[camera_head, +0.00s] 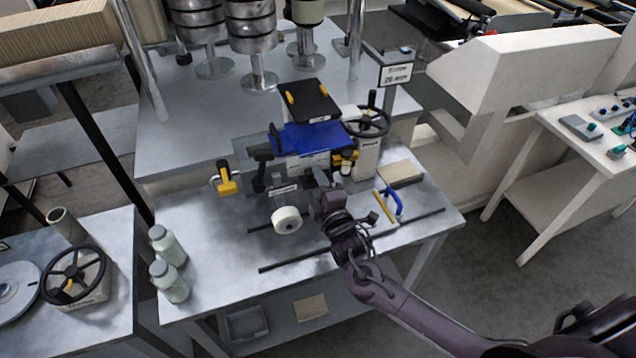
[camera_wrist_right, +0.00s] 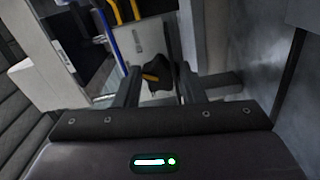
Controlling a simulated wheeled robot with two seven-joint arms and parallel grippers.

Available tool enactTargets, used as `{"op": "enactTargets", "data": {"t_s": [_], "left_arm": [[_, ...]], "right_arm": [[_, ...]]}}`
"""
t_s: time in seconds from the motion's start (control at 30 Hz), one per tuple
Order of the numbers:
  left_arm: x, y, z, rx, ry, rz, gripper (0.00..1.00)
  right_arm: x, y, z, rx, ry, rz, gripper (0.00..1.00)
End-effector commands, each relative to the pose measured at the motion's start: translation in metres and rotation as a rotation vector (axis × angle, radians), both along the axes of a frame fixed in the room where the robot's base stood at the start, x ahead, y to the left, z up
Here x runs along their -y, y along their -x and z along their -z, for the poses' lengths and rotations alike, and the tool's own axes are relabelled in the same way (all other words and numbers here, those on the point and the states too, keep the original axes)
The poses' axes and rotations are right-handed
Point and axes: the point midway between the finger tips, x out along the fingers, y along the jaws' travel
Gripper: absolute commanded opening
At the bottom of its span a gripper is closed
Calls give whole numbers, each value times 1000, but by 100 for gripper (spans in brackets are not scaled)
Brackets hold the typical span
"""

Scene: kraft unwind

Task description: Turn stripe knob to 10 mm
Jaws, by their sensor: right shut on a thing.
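The stripe knob (camera_wrist_right: 155,76) is black with a yellow pointer mark and shows in the right wrist view between my right gripper's fingers (camera_wrist_right: 160,88). The right gripper is shut on it. In the head view my right gripper (camera_head: 322,182) reaches the front of the machine with the blue top (camera_head: 300,138), and hides the knob there. A sign (camera_head: 397,75) behind the machine seems to read "Stripe 20 mm". My left gripper is in neither view.
A white roll (camera_head: 287,220) is left of my right gripper. A blue-handled tool (camera_head: 393,203) and a tan block (camera_head: 400,172) lie to its right. Two bottles (camera_head: 168,264) stand at the table's left. Dark rails (camera_head: 300,256) cross the table front.

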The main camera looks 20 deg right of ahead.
Motion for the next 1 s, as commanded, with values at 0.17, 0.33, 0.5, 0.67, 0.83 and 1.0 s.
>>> {"op": "enactTargets", "data": {"t_s": [0.17,0.33,0.5,0.67,0.83,1.0], "left_arm": [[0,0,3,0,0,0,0],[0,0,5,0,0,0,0],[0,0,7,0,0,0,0],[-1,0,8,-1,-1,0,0],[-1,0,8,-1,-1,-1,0],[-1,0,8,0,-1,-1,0]], "right_arm": [[0,0,2,-6,-168,2,13],[0,0,3,-12,-312,2,13],[-1,0,4,-16,-428,2,13],[-1,0,4,-18,-508,2,13],[-1,0,4,-20,-558,1,13],[-1,0,4,-21,-580,2,14]]}}
